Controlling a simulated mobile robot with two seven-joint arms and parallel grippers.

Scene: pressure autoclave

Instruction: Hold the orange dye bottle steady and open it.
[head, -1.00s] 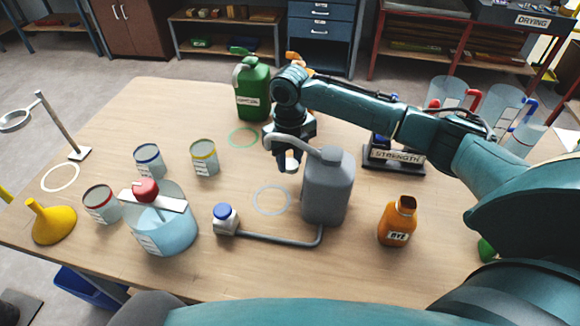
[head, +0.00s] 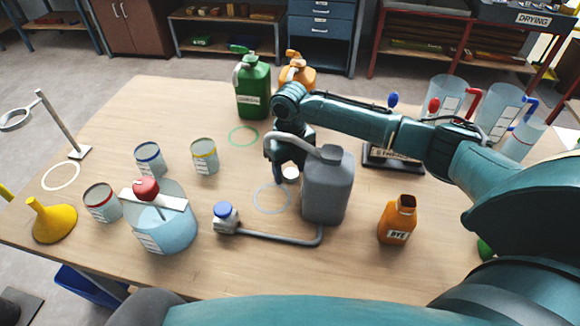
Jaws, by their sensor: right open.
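The orange dye bottle (head: 396,222) stands upright at the front right of the table, with a label on its front. Its neck shows a dark top with no cap visible on it. No gripper touches it. My right gripper (head: 290,163) is open, low over the table behind the grey jug's handle, well to the left of the bottle. A small white round thing (head: 290,173), perhaps a cap, is at its fingertips; I cannot tell whether they touch. The grey jug hides part of the gripper. My left gripper is not in view.
The grey jug (head: 328,190) with a long spout stands between gripper and bottle. A green jug (head: 253,90) and an orange jug (head: 300,75) stand behind. Several tins, a blue-liquid vessel (head: 165,232) and a yellow funnel (head: 53,222) are left.

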